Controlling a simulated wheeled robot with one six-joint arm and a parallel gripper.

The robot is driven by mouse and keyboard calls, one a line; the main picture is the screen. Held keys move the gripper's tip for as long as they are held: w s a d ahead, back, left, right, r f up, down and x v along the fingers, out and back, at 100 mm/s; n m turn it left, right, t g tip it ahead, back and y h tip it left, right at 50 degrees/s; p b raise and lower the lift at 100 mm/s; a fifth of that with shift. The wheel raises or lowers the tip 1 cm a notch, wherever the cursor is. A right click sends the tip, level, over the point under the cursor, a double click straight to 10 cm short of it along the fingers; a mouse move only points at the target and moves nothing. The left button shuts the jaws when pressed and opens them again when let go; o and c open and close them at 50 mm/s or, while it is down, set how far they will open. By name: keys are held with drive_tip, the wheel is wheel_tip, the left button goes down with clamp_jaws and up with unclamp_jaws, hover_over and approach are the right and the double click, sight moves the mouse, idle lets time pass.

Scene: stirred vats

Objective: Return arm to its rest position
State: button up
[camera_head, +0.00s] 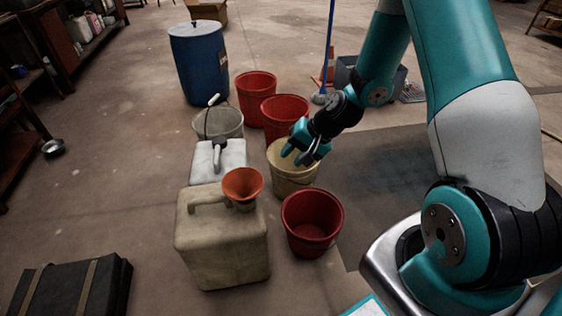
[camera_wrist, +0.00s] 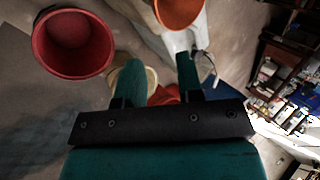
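My gripper (camera_head: 300,157) is at the end of my teal arm, in front of or above a yellowish bucket (camera_head: 292,182) in the head view. In the wrist view its two teal fingers (camera_wrist: 160,78) stand apart with nothing held between them. The yellowish bucket shows partly behind the fingers in the wrist view (camera_wrist: 151,76). My arm is stretched out and bends down from the upper right of the head view.
Red buckets (camera_head: 312,222) (camera_head: 256,98) (camera_head: 284,115), a beige canister (camera_head: 222,252) with an orange funnel (camera_head: 243,184), a whitish canister (camera_head: 216,160) and a grey bucket (camera_head: 232,124) stand close around. A blue barrel (camera_head: 200,65) is behind.

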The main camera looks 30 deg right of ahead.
drive_tip(key=s+a+r+n+g, duration=0.1)
drive_tip(key=s+a+r+n, duration=0.35)
drive_tip(key=r, duration=0.35)
drive_tip(key=s+a+r+n+g, duration=0.2)
drive_tip(key=s+a+r+n, duration=0.1)
drive_tip(key=a+r, duration=0.35)
drive_tip(key=s+a+r+n+g+h, duration=0.1)
drive_tip(key=s+a+r+n, duration=0.1)
drive_tip(key=s+r+n, duration=0.45)
drive_tip(key=s+a+r+n+h, duration=0.1)
drive_tip(key=s+a+r, duration=0.2)
drive_tip(key=s, duration=0.6)
wheel_tip(320, 180, up, 22)
drive_tip(key=p, duration=2.2)
drive_tip(key=shift+w+r, duration=0.15)
drive_tip(key=shift+w, duration=0.05)
